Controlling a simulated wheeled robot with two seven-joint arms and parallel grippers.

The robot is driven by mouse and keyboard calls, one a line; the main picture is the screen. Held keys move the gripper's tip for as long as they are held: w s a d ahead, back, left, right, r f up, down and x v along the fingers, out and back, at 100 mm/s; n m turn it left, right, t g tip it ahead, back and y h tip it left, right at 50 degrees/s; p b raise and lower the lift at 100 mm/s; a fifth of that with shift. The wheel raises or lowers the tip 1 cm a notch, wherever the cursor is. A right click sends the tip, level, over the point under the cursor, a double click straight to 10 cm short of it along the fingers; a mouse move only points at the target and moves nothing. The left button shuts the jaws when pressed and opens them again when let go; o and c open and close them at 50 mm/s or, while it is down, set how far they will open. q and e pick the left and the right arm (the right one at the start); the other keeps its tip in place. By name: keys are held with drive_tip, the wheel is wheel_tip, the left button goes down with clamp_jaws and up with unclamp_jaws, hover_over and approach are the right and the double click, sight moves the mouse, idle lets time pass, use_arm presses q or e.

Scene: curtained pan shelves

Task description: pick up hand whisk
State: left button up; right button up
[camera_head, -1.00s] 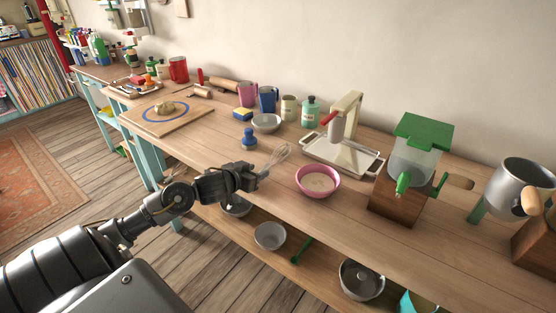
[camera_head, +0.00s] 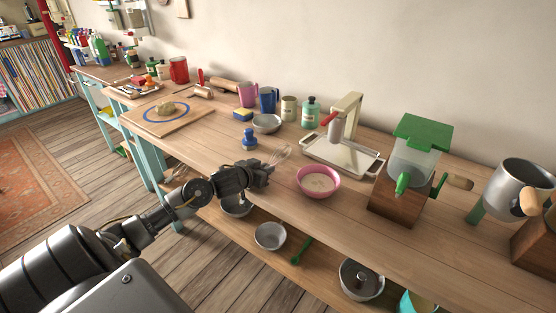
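The hand whisk (camera_head: 281,155) is on the wooden worktop near its front edge, its wire loops pointing up and right, to the left of and behind the pink bowl (camera_head: 318,182). My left gripper (camera_head: 266,173) comes in from the left and is at the whisk's handle end, covering most of the handle. The fingers are small and dark, so I cannot tell whether they are closed on the handle or only beside it. My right gripper is not in view.
A blue-handled stamp-like tool (camera_head: 249,140) and a grey bowl (camera_head: 266,124) stand behind the gripper. A white tray stand (camera_head: 340,155) and a green-topped mill (camera_head: 415,160) are to the right. Metal bowls (camera_head: 270,236) sit on the shelf below.

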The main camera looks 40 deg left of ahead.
use_arm(q)
clamp_jaws()
drive_tip(key=shift+r, duration=0.1)
drive_tip(key=shift+r, duration=0.45)
wheel_tip(320, 180, up, 3)
drive_tip(key=shift+f, duration=0.2)
drive_tip(key=s+d+r+p, duration=0.4)
drive_tip(key=s+d+r, duration=0.3)
drive_tip(key=s, duration=0.5)
wheel_tip(320, 180, up, 3)
drive_tip(key=shift+d+f+p, duration=0.15)
drive_tip(key=shift+f+p, duration=0.05)
drive_tip(key=shift+p, duration=0.15)
